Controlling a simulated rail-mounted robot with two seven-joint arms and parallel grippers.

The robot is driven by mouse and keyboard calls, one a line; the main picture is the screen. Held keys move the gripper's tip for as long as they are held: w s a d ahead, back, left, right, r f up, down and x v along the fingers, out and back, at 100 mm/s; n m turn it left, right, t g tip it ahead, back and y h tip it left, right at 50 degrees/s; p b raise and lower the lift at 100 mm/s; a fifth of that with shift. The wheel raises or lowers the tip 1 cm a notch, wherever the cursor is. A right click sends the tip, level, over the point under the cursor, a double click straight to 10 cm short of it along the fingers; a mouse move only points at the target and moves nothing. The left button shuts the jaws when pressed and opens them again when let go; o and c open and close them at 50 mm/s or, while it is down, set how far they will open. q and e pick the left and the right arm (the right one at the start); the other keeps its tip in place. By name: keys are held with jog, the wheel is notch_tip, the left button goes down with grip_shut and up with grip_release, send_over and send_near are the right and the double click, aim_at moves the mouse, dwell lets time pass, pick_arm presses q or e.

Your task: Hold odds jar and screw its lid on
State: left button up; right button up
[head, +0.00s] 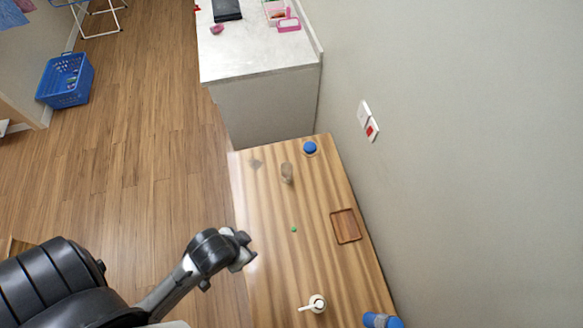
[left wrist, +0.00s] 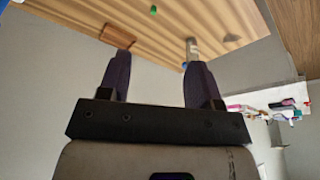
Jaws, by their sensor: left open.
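A small grey-brown jar-like thing (head: 287,172) stands on the wooden table; I take it for the odds jar, but its contents are too small to tell. In the left wrist view the same jar (left wrist: 192,48) shows near one fingertip, well beyond it. A round blue-topped thing (head: 310,147) sits at the table's far end; I cannot tell if it is a loose lid. A flat greyish patch (head: 256,163) lies left of the jar. My left gripper (head: 246,250) is open and empty by the table's left edge; it also shows in the left wrist view (left wrist: 158,62). My right gripper is not seen.
The wooden table (head: 265,215) holds a brown tray (head: 346,226), a small green thing (head: 293,229), a white handled item (head: 317,303) and a blue cylinder (head: 381,320). A wall borders its right side. A white counter (head: 255,50) stands beyond. The table's middle is mostly clear.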

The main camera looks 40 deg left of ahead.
pick_arm(q)
jog(key=o, duration=0.6)
jog(key=shift+a, duration=0.15)
